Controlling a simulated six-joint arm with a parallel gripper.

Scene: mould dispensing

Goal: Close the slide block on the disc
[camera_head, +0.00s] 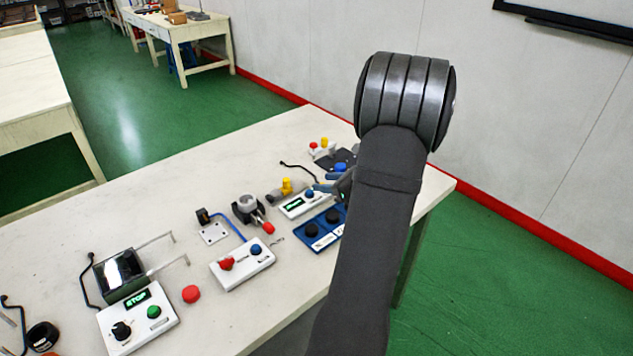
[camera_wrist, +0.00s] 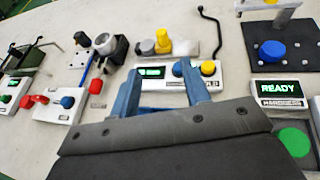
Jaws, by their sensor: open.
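My gripper (camera_wrist: 160,72) is open, with two blue fingers apart and nothing between them. In the wrist view its tips show over a white control box (camera_wrist: 165,84) with a lit display, a blue knob and a yellow button. Behind that box is a grey fixture (camera_wrist: 180,49) with a yellow upright piece (camera_wrist: 163,41). I cannot tell which part is the slide block. My arm hides most of the gripper in the head view.
A box reading READY (camera_wrist: 278,93) stands right of the fingers. A black cable (camera_wrist: 208,30) rises behind them. In the head view, a blue panel with black knobs (camera_head: 320,244) and a white box with red and blue knobs (camera_head: 242,264) stand nearby. The table's back left is clear.

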